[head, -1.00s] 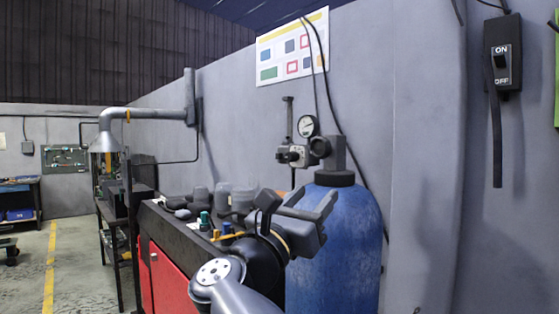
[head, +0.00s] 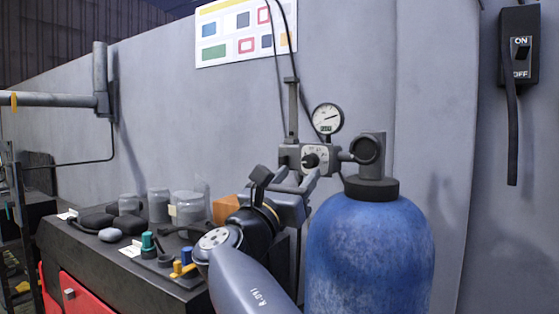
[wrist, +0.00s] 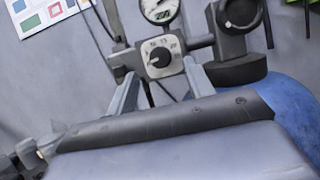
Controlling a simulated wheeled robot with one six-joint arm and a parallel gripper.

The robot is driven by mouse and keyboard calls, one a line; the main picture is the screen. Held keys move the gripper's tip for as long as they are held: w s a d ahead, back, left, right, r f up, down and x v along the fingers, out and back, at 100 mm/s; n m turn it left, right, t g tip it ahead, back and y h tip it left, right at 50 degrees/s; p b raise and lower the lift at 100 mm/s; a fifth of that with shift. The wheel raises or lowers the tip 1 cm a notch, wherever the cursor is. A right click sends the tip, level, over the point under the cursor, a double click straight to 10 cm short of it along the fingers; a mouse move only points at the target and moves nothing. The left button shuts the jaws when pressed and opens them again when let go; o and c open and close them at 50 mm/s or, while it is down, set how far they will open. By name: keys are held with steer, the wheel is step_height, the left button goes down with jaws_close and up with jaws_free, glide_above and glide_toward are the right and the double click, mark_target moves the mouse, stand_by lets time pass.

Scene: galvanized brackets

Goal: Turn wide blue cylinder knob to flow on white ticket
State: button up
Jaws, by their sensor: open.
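The wide blue cylinder (head: 370,250) stands upright at the right of the bench. Its regulator carries a black round knob (head: 310,160) on a pale dial plate, also seen in the wrist view (wrist: 160,57). Small numbers ring the knob, and its light pointer mark points left in the wrist view. My gripper (head: 298,180) is open and empty, just below and in front of the knob. In the wrist view its fingers (wrist: 160,78) rise on either side below the dial, apart from the knob. White cards (head: 67,214) (head: 130,250) lie on the bench; their writing is too small to read.
A round gauge (head: 327,118) sits above the knob, and a thick grey valve (head: 368,150) at its right. Jars (head: 188,208), an orange box (head: 226,209) and small tools crowd the bench. A switch box (head: 520,48) and a poster (head: 245,32) hang on the wall.

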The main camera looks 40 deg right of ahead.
mark_target(307, 164)
steer(key=p+x, duration=0.1)
steer(key=x, duration=0.4)
steer(key=shift+c, duration=0.4)
steer(key=shift+f, duration=0.1)
steer(key=c, duration=0.9)
